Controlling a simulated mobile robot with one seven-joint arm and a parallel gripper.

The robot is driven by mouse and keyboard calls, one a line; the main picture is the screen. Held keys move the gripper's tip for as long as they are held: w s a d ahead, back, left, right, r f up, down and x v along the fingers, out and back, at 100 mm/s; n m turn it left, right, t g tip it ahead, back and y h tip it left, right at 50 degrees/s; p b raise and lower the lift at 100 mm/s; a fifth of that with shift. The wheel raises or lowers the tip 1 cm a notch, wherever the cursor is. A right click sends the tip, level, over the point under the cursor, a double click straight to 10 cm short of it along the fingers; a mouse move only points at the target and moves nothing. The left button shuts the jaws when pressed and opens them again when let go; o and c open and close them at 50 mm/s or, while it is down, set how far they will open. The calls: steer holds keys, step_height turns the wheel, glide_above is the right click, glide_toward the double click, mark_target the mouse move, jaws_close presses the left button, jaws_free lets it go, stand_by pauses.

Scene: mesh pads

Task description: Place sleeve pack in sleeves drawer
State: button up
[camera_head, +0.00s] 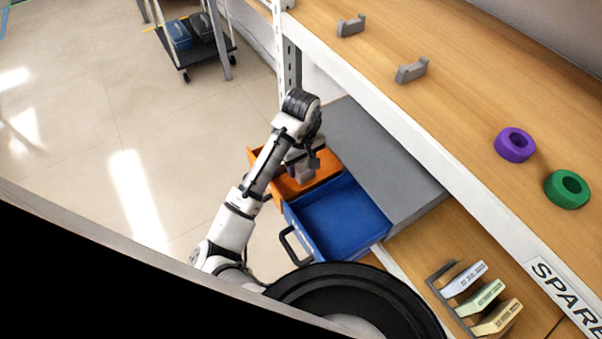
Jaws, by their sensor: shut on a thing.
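My gripper (303,163) is above the open orange drawer (328,166), pointing down. It is shut on a small pale grey piece (304,175), which I take for the sleeve pack; the arm and jaws partly hide it, and I cannot tell whether it touches the drawer floor. An open blue drawer (340,218) with a black handle sits beside the orange one, nearer to me, and looks empty. Both drawers stick out of a grey cabinet (385,160). I cannot read a label on either drawer, so which one is for sleeves does not show.
Above the cabinet, a wooden shelf (455,95) holds two grey brackets (411,70), a purple ring (515,145) and a green ring (567,189). A rack (455,288) with pale packs stands at lower right. A cart (195,45) stands far left. The floor between is clear.

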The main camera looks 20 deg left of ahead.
steer(key=shift+f+b, duration=0.75)
steer(key=shift+f, duration=1.2)
steer(key=shift+f, duration=0.15)
steer(key=o, duration=1)
step_height(320, 180, up, 12)
steer(key=p, duration=0.4)
